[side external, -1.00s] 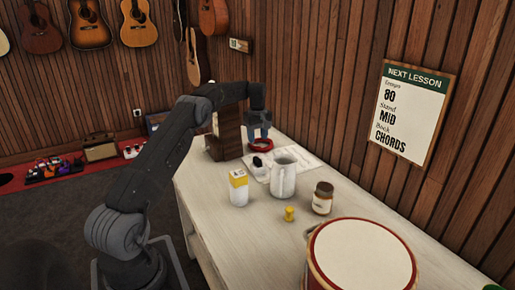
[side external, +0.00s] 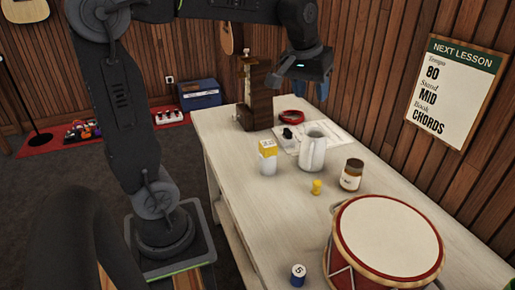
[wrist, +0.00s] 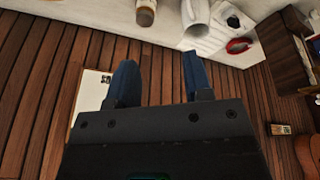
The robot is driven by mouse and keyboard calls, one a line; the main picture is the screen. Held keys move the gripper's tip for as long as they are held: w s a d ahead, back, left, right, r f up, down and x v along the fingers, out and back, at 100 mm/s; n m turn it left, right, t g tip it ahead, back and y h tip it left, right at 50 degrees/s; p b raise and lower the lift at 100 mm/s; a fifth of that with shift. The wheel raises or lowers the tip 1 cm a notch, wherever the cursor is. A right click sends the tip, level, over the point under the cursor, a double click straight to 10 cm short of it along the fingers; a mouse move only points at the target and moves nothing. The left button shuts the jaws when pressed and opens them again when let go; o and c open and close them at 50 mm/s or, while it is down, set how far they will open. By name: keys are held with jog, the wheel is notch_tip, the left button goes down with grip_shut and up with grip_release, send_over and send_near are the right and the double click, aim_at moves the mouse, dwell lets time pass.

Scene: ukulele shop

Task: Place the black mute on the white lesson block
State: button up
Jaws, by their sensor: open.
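A small black object (side external: 288,133), which looks like the mute, lies on a flat white sheet or pad (side external: 333,130) with marks on it. I cannot tell for sure whether that sheet is the lesson block. In the wrist view the black object (wrist: 233,21) shows near the top edge, on the white surface. My gripper (side external: 298,88) hangs above the far part of the bench, well clear of the things on it. In the wrist view its two blue fingers stand apart (wrist: 160,66) with nothing between them.
Close around stand a red ring (side external: 291,117), white pitcher (side external: 312,152), yellow-topped white carton (side external: 268,160), brown jar (side external: 351,175) and yellow peg (side external: 317,187). A wooden box (side external: 255,100) stands behind; a drum (side external: 388,240) fills the near end. The plank wall borders the right.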

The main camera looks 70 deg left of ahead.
jog(key=s+d+f+m+t, duration=0.1)
jog(key=s+d+f+m, duration=0.2)
jog(key=s, duration=0.5)
jog(key=s+d+f+m+t, duration=0.1)
jog(key=s+d+f+m, duration=0.2)
jog(key=s+d, duration=0.3)
jog(key=s, duration=0.2)
jog(key=shift+s+h, duration=0.3)
jog(key=shift+h, duration=0.1)
